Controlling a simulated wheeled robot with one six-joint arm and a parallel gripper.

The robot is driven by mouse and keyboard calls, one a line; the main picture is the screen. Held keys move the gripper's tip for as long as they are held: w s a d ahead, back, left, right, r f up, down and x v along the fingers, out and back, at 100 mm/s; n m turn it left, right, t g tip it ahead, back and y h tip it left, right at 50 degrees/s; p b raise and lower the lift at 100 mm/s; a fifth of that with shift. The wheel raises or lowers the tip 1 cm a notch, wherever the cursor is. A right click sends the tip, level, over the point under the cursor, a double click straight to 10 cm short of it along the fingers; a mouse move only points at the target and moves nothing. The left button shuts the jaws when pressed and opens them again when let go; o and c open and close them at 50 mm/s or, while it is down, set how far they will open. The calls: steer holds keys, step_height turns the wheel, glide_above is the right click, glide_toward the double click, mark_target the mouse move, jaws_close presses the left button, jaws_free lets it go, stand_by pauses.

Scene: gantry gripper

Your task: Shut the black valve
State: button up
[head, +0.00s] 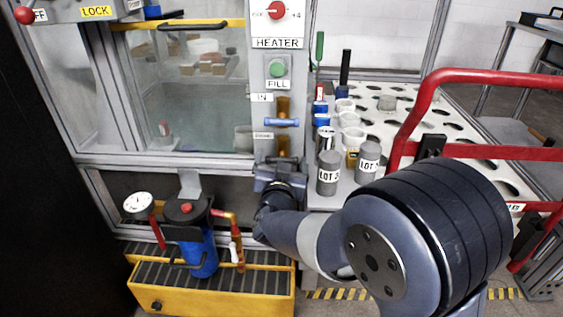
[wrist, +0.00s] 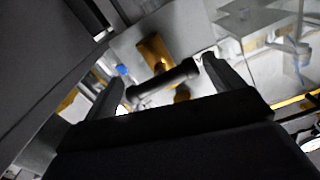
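The black valve's bar handle (wrist: 165,82) shows in the wrist view, lying slantwise across a brass pipe (wrist: 154,50). My gripper (wrist: 163,70) is open, with one finger near each end of the handle. I cannot tell whether either finger touches it. In the head view my gripper (head: 280,166) is in front of the lower pipe (head: 283,146), under the drain label (head: 263,136). It hides the black handle there. A blue valve handle (head: 281,122) lies level across the pipe above, near the IN label (head: 262,98).
A blue filter housing (head: 198,250) with a gauge (head: 138,205) stands below left on a yellow slatted base (head: 215,293). A white rack (head: 405,118) with grey LOT canisters (head: 329,173) and a red rail (head: 480,76) are on the right.

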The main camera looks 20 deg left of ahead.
steer(key=shift+s, duration=0.15)
steer(key=p+v, duration=0.2)
steer(key=v, duration=0.8)
steer(key=shift+s+p, duration=0.3)
steer(key=shift+p, duration=0.05)
steer(key=shift+w, duration=0.15)
steer(key=b+x, duration=0.2)
steer(key=x, duration=0.8)
steer(key=shift+w+f+b, duration=0.1)
steer(key=shift+w+b, duration=0.15)
steer(key=shift+b, duration=0.15)
steer(key=shift+w, duration=0.1)
steer(key=shift+n+p, duration=0.35)
steer(key=shift+n, duration=0.15)
